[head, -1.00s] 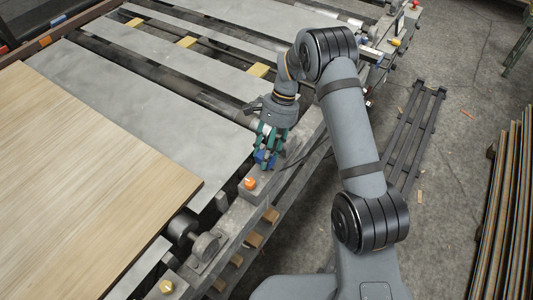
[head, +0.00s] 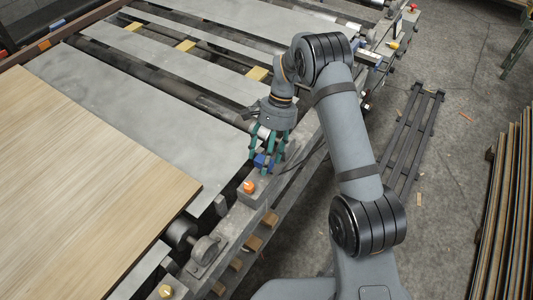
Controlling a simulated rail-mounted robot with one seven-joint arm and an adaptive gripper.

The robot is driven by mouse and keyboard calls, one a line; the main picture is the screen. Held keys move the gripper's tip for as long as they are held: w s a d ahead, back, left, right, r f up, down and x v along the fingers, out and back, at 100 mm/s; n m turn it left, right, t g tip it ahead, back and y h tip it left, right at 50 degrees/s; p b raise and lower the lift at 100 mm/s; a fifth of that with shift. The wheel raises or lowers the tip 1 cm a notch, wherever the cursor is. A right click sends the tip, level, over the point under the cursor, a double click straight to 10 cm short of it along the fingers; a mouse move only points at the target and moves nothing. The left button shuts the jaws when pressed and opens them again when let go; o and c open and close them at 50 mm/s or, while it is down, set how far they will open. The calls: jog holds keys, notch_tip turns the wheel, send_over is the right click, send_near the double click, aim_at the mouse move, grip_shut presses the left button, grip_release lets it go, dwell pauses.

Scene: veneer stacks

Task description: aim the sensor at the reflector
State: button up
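My gripper (head: 268,157) hangs over the near rail of the roller conveyor, with its green fingers pointing down. A small blue block (head: 262,161), which may be the sensor, shows between or just behind the fingertips. I cannot tell at this size whether the fingers press on it. An orange cap (head: 249,187) sits on the grey rail (head: 236,218) just below and left of the blue block. I cannot make out with certainty which thing is the reflector.
A wood veneer sheet (head: 80,190) lies on the conveyor at left. Grey plates and dark rollers (head: 150,75) run behind it, with yellow blocks (head: 257,74) between them. A dark slatted rack (head: 405,140) lies on the floor at right. Upright boards (head: 508,200) stand at the far right.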

jog(key=v, duration=1.2)
jog(key=shift+s+a, duration=0.1)
jog(key=x, duration=1.1)
jog(key=shift+s+f, duration=0.1)
jog(key=shift+f, duration=0.2)
jog(key=shift+f+m, duration=0.25)
jog(key=shift+m, duration=0.15)
jog(key=shift+v, duration=1.25)
